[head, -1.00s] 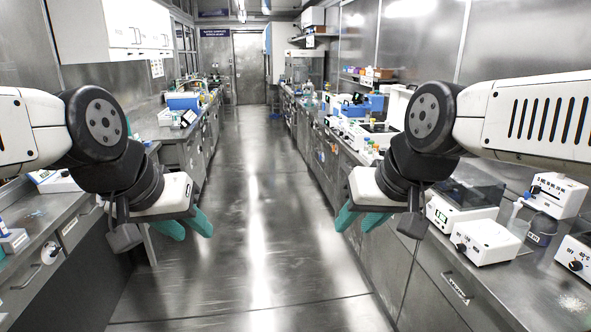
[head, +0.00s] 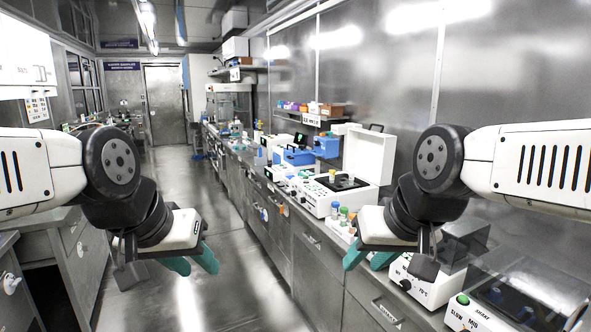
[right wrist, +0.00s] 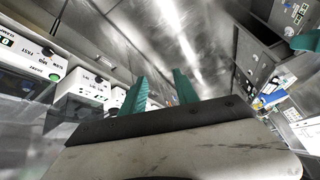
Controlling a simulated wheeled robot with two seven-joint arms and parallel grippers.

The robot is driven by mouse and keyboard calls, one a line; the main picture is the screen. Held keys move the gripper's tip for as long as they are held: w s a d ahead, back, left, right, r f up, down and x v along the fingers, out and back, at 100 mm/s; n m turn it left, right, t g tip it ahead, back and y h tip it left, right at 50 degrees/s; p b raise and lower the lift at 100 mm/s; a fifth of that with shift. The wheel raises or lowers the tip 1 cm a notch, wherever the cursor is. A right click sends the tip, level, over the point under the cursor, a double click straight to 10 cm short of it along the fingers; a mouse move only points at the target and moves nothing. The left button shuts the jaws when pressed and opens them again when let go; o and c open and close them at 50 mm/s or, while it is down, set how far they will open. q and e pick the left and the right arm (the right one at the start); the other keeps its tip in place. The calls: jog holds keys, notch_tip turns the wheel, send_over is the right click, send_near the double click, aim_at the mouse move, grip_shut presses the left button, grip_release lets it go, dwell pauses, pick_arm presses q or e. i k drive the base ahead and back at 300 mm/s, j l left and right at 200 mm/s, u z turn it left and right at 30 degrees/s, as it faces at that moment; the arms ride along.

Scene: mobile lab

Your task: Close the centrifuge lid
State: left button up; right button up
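The centrifuge (head: 318,203) is a white box with a dark top on the right-hand bench in the head view. Its white lid (head: 368,155) stands raised at the back right of the box, so it is open. My left gripper (head: 194,264) is open and empty over the aisle floor, well left of the centrifuge. My right gripper (head: 368,260) is open and empty, nearer to me than the centrifuge and apart from it. Its two teal fingers stand apart in the right wrist view (right wrist: 161,80). The centrifuge cannot be made out there.
Colour-capped bottles (head: 340,213) stand just in front of the centrifuge. A blue device (head: 296,156) is behind it. White instruments (head: 423,284) with knobs line the near bench at right. The aisle floor (head: 215,295) is clear.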

aim_at(371, 154)
jog(key=i+z, duration=0.35)
jog(key=i, duration=0.15)
jog(key=i+j+z, duration=0.15)
jog(key=i+z, duration=0.25)
jog(key=i+j, duration=0.4)
jog(key=i, duration=0.15)
jog(key=i+j+u, duration=0.1)
jog(key=i+j, duration=0.3)
jog(key=i, duration=0.2)
jog(key=i+j, duration=0.35)
jog(key=i, duration=0.2)
